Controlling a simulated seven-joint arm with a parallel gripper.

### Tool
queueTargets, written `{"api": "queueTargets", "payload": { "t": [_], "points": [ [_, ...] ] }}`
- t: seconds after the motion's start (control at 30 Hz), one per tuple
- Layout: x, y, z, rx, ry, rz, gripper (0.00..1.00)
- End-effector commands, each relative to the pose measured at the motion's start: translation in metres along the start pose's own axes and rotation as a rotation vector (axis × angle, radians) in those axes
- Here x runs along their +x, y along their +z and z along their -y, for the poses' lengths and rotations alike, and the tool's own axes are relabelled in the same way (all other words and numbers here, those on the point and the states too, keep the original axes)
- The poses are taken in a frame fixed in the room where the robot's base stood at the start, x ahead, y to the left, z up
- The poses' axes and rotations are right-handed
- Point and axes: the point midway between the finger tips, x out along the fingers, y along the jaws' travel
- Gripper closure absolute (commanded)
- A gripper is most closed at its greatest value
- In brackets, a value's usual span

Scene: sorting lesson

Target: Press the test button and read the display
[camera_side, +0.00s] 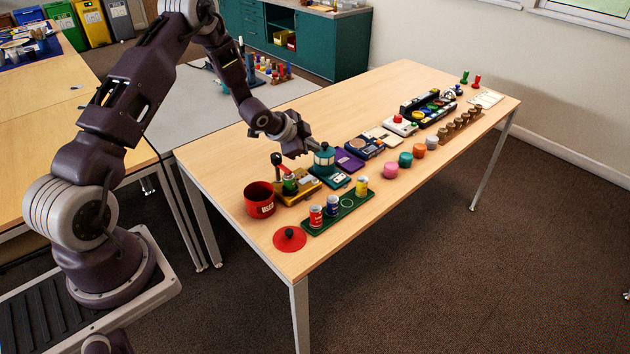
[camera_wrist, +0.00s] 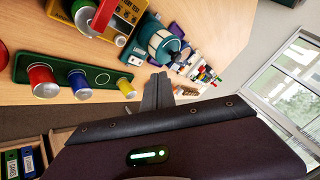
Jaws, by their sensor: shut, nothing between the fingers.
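A yellow device (camera_side: 296,196) with a green can and a red-handled lever (camera_side: 277,168) stands near the front of the table. In the wrist view the yellow device (camera_wrist: 126,22) carries lettering that seems to end in "TEST". I cannot make out which part is its button, nor read any display. My gripper (camera_side: 308,151) is shut and empty, above the table near a teal round-topped device (camera_side: 324,160). Its fingers (camera_wrist: 160,88) show in the wrist view, apart from the yellow device. The green can (camera_wrist: 84,14) is partly cut off by the frame edge.
A green tray (camera_side: 347,203) holds red, blue and yellow cans and has an empty ring. A red pot (camera_side: 260,200) and red lid (camera_side: 290,238) are nearby. A purple device (camera_side: 348,160), coloured knobs (camera_side: 390,170) and other devices run along the table.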

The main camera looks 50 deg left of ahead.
Motion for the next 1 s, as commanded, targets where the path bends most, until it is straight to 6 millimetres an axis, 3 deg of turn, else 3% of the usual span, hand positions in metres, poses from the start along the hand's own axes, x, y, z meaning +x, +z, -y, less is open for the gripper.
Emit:
{"api": "queueTargets", "payload": {
  "t": [0.33, 0.8, 1.0],
  "points": [
    [0.004, 0.003, -0.003, -0.002, 0.0, 0.002, 1.0],
    [0.049, 0.036, -0.036, -0.001, 0.002, 0.003, 1.0],
    [0.059, 0.043, -0.043, -0.002, 0.0, 0.003, 1.0]
  ]
}}
